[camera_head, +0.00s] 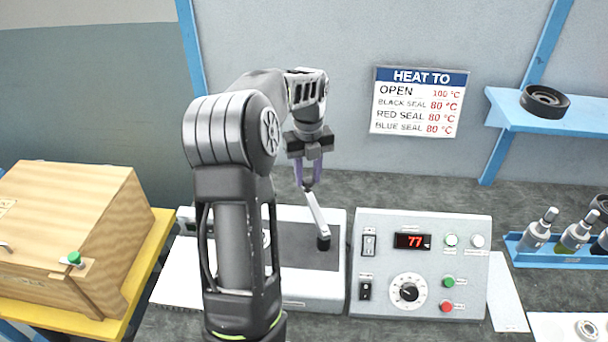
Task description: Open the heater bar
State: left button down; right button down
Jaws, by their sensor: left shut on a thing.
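My left gripper (307,182) hangs down from above, and its purple fingers are shut on the upper end of the heater bar (316,213). The bar is a slim silver lever. It slants down to the right from the fingers to a dark end (323,243), which shows over the dark plate of the pale heater unit (325,225). My left arm hides the left middle of this unit. I cannot tell how the bar is joined to the unit. My right gripper is not in view.
A wall sign (417,101) lists temperatures. A wooden box (75,215) stands at left. A blue rack (555,258) holds bottles at right; a shelf (550,112) carries a black ring (544,99).

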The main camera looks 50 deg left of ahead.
pick_arm(q)
jog(key=c, duration=1)
grip_release()
jog(key=shift+c, duration=0.2)
jog(key=shift+r, duration=0.1)
notch_tip(320, 180, up, 8)
jog(key=shift+f+b, duration=0.2)
jog(key=shift+b, duration=0.3)
jog(key=shift+d+f, duration=0.1)
